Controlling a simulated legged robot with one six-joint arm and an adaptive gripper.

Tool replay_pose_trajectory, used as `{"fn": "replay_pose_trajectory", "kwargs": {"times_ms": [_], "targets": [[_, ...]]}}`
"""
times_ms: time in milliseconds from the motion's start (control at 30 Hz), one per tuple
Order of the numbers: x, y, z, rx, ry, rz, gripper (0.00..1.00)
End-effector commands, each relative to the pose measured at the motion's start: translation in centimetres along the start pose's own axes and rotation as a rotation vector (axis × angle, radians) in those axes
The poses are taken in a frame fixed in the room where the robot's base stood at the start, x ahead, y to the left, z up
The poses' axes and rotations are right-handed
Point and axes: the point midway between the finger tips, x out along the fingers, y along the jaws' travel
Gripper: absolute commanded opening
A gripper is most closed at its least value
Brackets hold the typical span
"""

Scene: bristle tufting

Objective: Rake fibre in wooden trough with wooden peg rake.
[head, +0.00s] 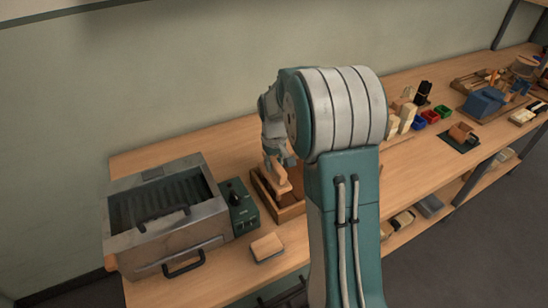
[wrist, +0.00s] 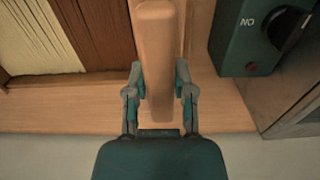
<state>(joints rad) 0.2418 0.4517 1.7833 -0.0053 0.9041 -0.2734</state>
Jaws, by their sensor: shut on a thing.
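The wooden peg rake (head: 279,184) shows in the head view as a pale wooden piece below my gripper (head: 277,158), at the wooden trough (head: 292,213). In the wrist view its long, rounded wooden handle (wrist: 157,40) runs between my gripper's fingers (wrist: 160,78), which are shut on it from both sides. The trough shows in the wrist view at upper left, with brown fibre (wrist: 102,30) and cream fibre (wrist: 38,35) in separate sections. The rake's pegs are hidden, so I cannot tell whether they touch the fibre. My arm hides the trough's right part in the head view.
A green control box (head: 238,206) with a dark knob stands just left of the trough. A metal tank (head: 165,250) with handles is further left. A wooden block (head: 267,247) lies in front. Coloured bins (head: 432,116) and other goods stand along the bench to the right.

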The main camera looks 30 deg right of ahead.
Motion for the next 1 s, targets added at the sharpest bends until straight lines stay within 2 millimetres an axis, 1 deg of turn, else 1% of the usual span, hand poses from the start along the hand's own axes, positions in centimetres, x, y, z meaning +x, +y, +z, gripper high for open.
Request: {"fn": "replay_pose_trajectory", "kwargs": {"times_ms": [200, 433, 600, 867, 933, 1000], "targets": [[1.9, 0.0, 0.0, 0.0, -0.001, 0.0, 0.0], [3.5, 0.0, 0.0, 0.0, -0.002, 0.0, 0.0], [3.9, 0.0, 0.0, 0.0, 0.001, 0.0, 0.0], [3.9, 0.0, 0.0, 0.0, 0.001, 0.0, 0.0], [3.9, 0.2, 0.0, 0.001, 0.001, 0.0, 0.0], [3.9, 1.0, 0.0, 0.003, 0.001, 0.0, 0.0]]}}
